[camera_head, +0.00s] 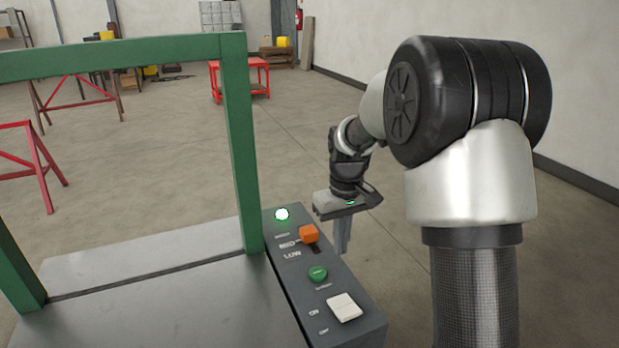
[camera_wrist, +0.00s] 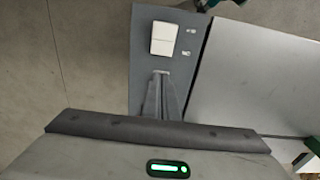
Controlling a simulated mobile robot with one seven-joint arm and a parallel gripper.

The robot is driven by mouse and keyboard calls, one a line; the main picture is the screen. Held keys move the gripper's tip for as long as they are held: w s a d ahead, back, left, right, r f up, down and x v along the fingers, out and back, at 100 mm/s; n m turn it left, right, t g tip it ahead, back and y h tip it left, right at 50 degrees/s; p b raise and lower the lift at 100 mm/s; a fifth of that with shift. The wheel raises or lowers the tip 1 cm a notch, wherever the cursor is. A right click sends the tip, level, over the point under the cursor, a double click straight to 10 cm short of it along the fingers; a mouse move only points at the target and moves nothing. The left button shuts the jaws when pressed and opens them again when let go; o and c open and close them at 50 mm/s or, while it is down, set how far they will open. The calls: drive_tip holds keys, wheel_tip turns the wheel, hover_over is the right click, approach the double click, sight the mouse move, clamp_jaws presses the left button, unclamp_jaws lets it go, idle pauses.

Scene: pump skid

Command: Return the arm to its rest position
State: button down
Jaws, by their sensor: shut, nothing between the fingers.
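My gripper (camera_head: 341,250) is in the middle of the head view, pointing down beside the right edge of the grey control panel (camera_head: 283,275). Its fingers are together with nothing between them. In the wrist view the shut fingers (camera_wrist: 161,76) appear in front of the panel (camera_wrist: 145,75), below the white rocker switch (camera_wrist: 163,38). I cannot tell the exact gap to the panel. My arm is bent forward from its shoulder at the right of the head view.
The panel carries a lit lamp (camera_head: 282,214), an orange selector (camera_head: 308,234), a green button (camera_head: 317,273) and the rocker switch. A green frame (camera_head: 238,140) stands at left. A red cart (camera_head: 240,78) is far back. Open floor lies beyond the panel.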

drive_tip(key=s+r+m+t+p, duration=0.2)
drive_tip(key=s+r+t+p, duration=0.1)
drive_tip(key=s+r, duration=1.1)
drive_tip(key=s+d+r+m+t+p, duration=0.1)
drive_tip(key=s+r, duration=0.5)
drive_tip(key=s, duration=0.6)
drive_tip(key=shift+r+m+t+p, duration=0.15)
drive_tip(key=shift+m+t+p, duration=0.15)
drive_tip(key=shift+t+p, duration=0.35)
